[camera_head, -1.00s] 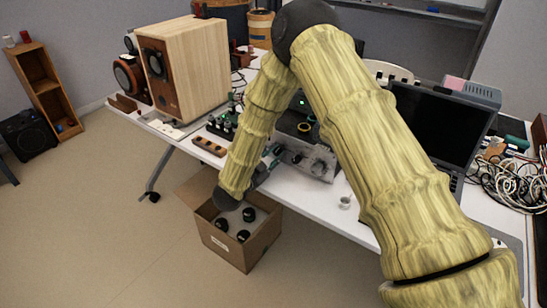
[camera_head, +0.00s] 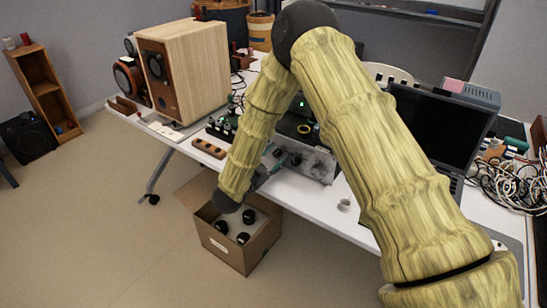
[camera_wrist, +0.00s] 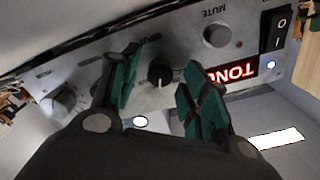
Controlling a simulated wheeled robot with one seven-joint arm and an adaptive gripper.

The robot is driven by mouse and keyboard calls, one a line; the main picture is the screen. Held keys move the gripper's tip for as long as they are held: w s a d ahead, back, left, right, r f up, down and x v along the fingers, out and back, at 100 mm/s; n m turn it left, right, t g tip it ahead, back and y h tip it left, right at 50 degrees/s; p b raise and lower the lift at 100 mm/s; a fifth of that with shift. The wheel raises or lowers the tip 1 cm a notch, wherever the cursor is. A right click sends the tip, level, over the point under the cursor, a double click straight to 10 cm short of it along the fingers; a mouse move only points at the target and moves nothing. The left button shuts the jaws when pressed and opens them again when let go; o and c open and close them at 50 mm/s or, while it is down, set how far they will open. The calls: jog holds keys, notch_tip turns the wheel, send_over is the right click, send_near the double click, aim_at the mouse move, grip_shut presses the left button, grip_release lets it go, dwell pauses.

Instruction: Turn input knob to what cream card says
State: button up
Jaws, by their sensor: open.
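The grey amplifier (camera_head: 318,164) stands at the table's front edge, partly hidden behind my arm. In the wrist view its front panel (camera_wrist: 85,68) fills the upper part, with lettering appearing upside down or tilted. The black input knob (camera_wrist: 160,73) with a pale pointer mark sits on it; the exact setting is too small to read. My gripper (camera_wrist: 157,80) is open, its green pads on either side of the knob with gaps visible. In the head view my gripper (camera_head: 272,172) is close to the panel. I cannot pick out a cream card for certain.
The panel also has a silver knob (camera_wrist: 216,35), a red lit display (camera_wrist: 231,74) and a black rocker switch (camera_wrist: 276,30). A cardboard box (camera_head: 238,243) with dark round items stands on the floor below. A wooden speaker (camera_head: 184,70) and a laptop (camera_head: 440,125) flank the amplifier.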

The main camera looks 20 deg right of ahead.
jog(key=v, duration=1.2)
jog(key=shift+s+d+f, duration=0.1)
jog(key=shift+d, duration=0.05)
